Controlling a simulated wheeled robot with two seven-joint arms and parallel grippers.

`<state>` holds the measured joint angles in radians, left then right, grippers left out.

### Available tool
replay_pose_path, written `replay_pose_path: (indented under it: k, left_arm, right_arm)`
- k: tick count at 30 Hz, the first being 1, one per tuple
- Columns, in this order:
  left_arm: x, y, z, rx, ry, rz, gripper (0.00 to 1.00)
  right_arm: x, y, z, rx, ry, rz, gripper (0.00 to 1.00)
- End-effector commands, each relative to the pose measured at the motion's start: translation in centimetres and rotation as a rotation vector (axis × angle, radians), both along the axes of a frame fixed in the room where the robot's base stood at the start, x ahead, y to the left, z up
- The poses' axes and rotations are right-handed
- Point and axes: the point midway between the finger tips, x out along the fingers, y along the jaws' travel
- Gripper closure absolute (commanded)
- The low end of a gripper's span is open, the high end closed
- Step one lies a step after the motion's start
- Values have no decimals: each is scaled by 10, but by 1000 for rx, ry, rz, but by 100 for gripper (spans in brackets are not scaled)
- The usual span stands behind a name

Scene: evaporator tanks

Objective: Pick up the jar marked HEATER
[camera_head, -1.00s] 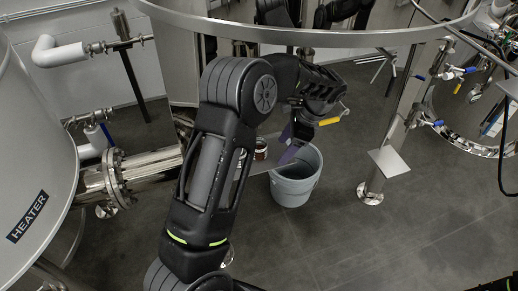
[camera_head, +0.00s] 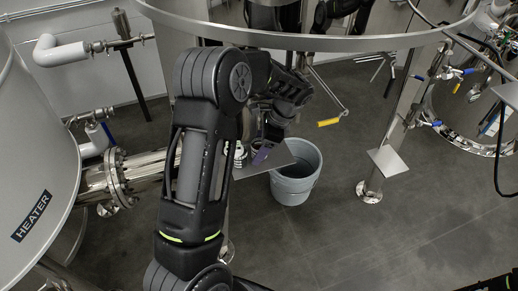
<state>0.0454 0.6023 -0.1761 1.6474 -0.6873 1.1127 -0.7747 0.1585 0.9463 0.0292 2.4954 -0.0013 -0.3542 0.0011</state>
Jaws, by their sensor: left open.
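A small metal shelf (camera_head: 277,160) juts out beside a large tank's leg. A small jar (camera_head: 240,155) stands on it, mostly hidden by my left arm. I cannot read any marking on this jar. My left gripper (camera_head: 259,152) is at the shelf, close to the right of the jar, with a purple finger showing. The gripper is open; its other finger is hidden. I cannot tell whether a jar is between the fingers. The word HEATER shows on a label (camera_head: 31,216) on the big tank at the left. My right gripper is not in view.
A grey bucket (camera_head: 297,180) stands on the floor just below and right of the shelf. A metal tank leg (camera_head: 400,130) with a small plate (camera_head: 388,160) stands right of it. A yellow-handled lever (camera_head: 329,122) hangs above the bucket. Floor at the lower right is clear.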

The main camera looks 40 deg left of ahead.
Motion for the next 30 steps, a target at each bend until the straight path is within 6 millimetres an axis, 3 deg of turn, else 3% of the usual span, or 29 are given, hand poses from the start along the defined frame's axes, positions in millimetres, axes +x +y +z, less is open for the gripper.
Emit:
replay_pose_path:
  k: [19, 30]
  left_arm:
    - [-1, 0, -5, -1, 0, -1, 33]
    - [0, 0, -5, -1, 0, -2, 62]
  right_arm:
    - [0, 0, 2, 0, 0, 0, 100]
    - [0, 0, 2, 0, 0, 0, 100]
